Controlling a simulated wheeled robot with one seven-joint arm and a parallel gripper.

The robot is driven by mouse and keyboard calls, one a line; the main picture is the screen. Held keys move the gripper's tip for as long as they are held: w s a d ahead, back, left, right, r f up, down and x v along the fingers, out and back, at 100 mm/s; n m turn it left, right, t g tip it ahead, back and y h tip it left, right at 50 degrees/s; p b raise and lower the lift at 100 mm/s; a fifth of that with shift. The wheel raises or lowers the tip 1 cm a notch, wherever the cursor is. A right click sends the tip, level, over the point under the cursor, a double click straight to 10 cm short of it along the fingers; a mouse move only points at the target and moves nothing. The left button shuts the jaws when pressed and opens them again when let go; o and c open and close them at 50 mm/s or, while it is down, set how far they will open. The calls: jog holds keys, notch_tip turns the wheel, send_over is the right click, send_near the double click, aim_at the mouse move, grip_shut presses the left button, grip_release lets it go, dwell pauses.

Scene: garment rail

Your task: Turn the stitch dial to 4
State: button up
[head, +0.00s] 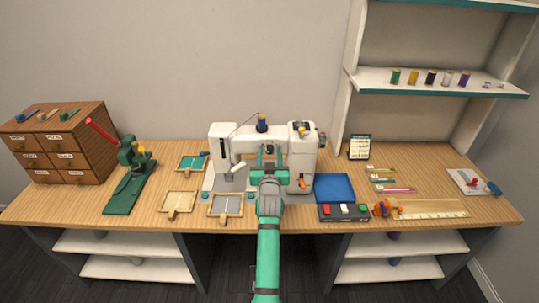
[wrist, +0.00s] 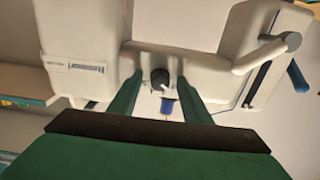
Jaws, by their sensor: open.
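The white sewing machine (head: 225,140) stands on the wooden table, and its body also fills the upper part of the wrist view (wrist: 90,30). The stitch dial (wrist: 159,78) is a small dark round knob with a light pointer mark on the machine's front. My gripper (wrist: 159,98) is open, with one green finger on each side of the dial in the wrist view. I cannot tell whether the fingers touch it. In the head view my gripper (head: 269,152) is in front of the machine's middle and hides the dial. The dial's numbers are too small to read.
A blue tray (head: 334,188) and a button box (head: 343,212) stand right of the machine. Small framed trays (head: 178,202) lie to its left. A green press with a red lever (head: 128,185) and a drawer cabinet (head: 60,145) stand farther left. A blue spool (head: 262,124) tops the machine.

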jog(key=c, duration=1)
jog(key=shift+c, duration=0.2)
jog(key=m, duration=0.7)
jog(key=shift+m, duration=0.3)
jog(key=m, duration=0.4)
jog(key=shift+f+m, duration=0.1)
jog(key=shift+m, duration=1.9)
